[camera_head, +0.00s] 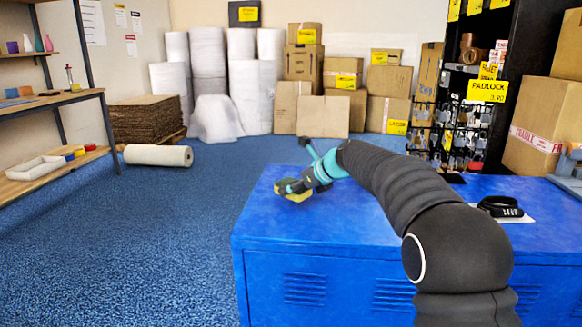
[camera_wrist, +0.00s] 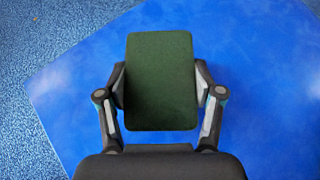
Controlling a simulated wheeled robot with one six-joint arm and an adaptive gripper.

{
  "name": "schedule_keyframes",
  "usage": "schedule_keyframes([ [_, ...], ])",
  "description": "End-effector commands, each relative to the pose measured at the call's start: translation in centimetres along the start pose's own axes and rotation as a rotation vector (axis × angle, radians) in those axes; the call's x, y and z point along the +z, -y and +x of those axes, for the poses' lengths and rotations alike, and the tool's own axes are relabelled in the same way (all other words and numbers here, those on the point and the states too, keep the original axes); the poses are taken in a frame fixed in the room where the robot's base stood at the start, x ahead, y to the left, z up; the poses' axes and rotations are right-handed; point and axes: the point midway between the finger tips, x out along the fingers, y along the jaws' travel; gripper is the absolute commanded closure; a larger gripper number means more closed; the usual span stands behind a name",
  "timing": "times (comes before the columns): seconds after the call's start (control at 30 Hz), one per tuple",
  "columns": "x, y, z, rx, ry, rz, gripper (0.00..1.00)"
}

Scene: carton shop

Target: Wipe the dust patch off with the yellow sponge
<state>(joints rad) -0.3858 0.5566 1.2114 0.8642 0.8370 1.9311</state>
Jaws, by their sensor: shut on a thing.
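The yellow sponge (camera_head: 293,193) is at the left part of the blue cabinet top (camera_head: 262,226), close to its left edge. In the wrist view the sponge (camera_wrist: 161,80) shows a dark green face turned to the camera, between the two fingers. My gripper (camera_head: 289,186) is shut on the sponge, with one finger pressed on each side of it. I cannot tell whether the sponge touches the cabinet top. No dust patch can be made out in either view; the sponge and my arm hide part of the top.
A black coiled item (camera_head: 501,206) lies on a white sheet at the right of the cabinet top. A dark rack with padlocks (camera_head: 462,137) and a stack of cartons (camera_head: 545,125) stand behind it. Wooden shelves (camera_head: 50,104) are at the left. Blue carpet lies between.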

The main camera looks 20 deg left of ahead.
Motion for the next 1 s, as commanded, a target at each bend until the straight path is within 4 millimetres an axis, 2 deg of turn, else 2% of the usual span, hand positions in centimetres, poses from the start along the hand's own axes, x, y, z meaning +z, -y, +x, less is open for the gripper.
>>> schedule_keyframes([
  [0.5,3.3,0.8,-3.3,-0.010,0.001,0.006,0.48],
  [1.0,3.7,0.9,-3.7,-0.011,-0.001,0.009,0.48],
])
